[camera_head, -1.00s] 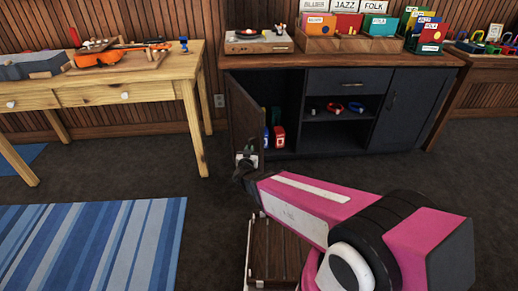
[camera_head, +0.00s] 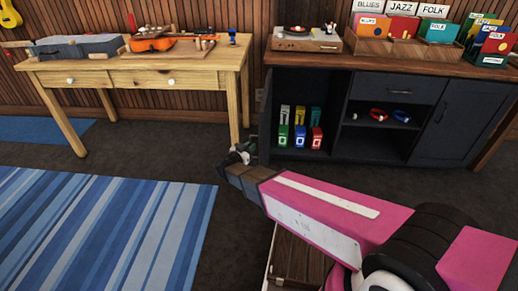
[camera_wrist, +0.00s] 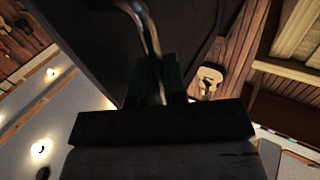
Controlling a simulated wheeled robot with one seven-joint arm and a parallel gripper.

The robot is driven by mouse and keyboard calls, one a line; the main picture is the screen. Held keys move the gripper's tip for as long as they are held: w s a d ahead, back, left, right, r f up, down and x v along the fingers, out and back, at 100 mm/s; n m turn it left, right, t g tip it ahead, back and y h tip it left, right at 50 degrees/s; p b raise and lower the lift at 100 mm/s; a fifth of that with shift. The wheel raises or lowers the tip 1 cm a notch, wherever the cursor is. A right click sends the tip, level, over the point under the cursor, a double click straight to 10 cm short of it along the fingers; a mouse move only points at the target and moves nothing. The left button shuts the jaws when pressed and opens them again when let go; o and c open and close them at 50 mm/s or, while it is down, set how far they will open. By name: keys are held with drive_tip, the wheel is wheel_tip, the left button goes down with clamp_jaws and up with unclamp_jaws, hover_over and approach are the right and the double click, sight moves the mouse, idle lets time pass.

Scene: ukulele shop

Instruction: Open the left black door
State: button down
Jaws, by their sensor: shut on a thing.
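The left black door (camera_head: 265,118) of the dark cabinet stands wide open in the head view, seen almost edge-on at the left of the cabinet opening. My gripper (camera_head: 242,153) is at the door's outer side, low and near its lower part. In the wrist view, the fingers of my gripper (camera_wrist: 156,85) are shut around a curved metal handle (camera_wrist: 148,36) on the dark door panel (camera_wrist: 90,40). The exact grip in the head view is small and partly hidden by my wrist.
The open compartment holds several small boxes (camera_head: 300,130). Beside it are a shelf with colored rings (camera_head: 378,115), a drawer (camera_head: 398,88) and a shut right door (camera_head: 445,125). A wooden table (camera_head: 112,64) stands close on the left. Dark floor and a striped blue rug (camera_head: 100,230) lie in front.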

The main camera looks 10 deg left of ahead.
drive_tip(key=shift+w+a+h, duration=0.1)
drive_tip(key=shift+a+h, duration=0.2)
drive_tip(key=shift+a, duration=0.65)
drive_tip(key=c, duration=1.2)
unclamp_jaws()
drive_tip(key=v, duration=1)
drive_tip(key=shift+s+a, duration=0.2)
drive_tip(key=shift+s, duration=0.1)
drive_tip(key=shift+r, duration=0.1)
